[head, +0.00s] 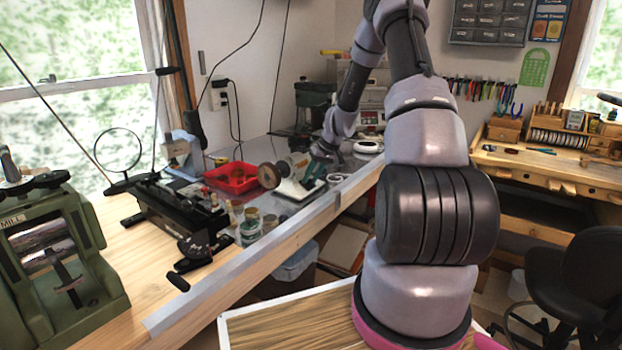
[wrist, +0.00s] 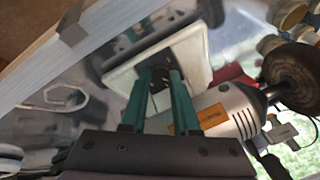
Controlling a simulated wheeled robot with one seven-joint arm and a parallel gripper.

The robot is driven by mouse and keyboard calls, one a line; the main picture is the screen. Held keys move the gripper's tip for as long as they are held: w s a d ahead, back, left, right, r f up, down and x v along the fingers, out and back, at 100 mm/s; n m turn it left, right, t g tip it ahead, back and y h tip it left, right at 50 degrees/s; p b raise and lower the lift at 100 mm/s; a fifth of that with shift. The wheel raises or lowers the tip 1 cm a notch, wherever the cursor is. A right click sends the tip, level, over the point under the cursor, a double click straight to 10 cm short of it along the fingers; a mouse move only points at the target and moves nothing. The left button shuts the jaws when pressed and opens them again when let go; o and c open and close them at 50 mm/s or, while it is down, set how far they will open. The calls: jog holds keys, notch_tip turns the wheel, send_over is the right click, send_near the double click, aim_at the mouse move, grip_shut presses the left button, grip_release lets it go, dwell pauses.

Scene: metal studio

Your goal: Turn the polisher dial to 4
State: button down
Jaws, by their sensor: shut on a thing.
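The polisher (head: 293,187) stands on the bench, with a pale housing and a round brown wheel at its left end. In the wrist view its grey motor body (wrist: 232,112) and white-edged base (wrist: 196,45) fill the upper middle. My gripper (wrist: 162,76) reaches it from behind and the right in the head view (head: 312,170). Its two green fingers are shut on a small dark part at the base's panel, which I take to be the dial (wrist: 160,77). The fingers hide most of it. No number or pointer can be read.
A red tray (head: 231,178) lies left of the polisher, and small jars (head: 250,226) stand in front of it. The bench's metal front edge (head: 300,230) runs close by. A green rolling mill (head: 55,245) stands at the far left.

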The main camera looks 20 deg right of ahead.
jog(key=m, duration=0.5)
jog(key=shift+d+m+y, duration=0.1)
jog(key=shift+m+y, duration=0.2)
jog(key=m, duration=0.4)
jog(key=shift+s+f+t, duration=0.1)
jog(key=shift+s+t, duration=0.05)
jog(key=shift+t, duration=0.25)
jog(key=m, duration=0.5)
jog(key=shift+s+m+t, duration=0.1)
jog(key=shift+m+t, duration=0.4)
jog(key=shift+m, duration=1.8)
jog(key=c, duration=0.9)
grip_release()
jog(key=shift+c, duration=0.2)
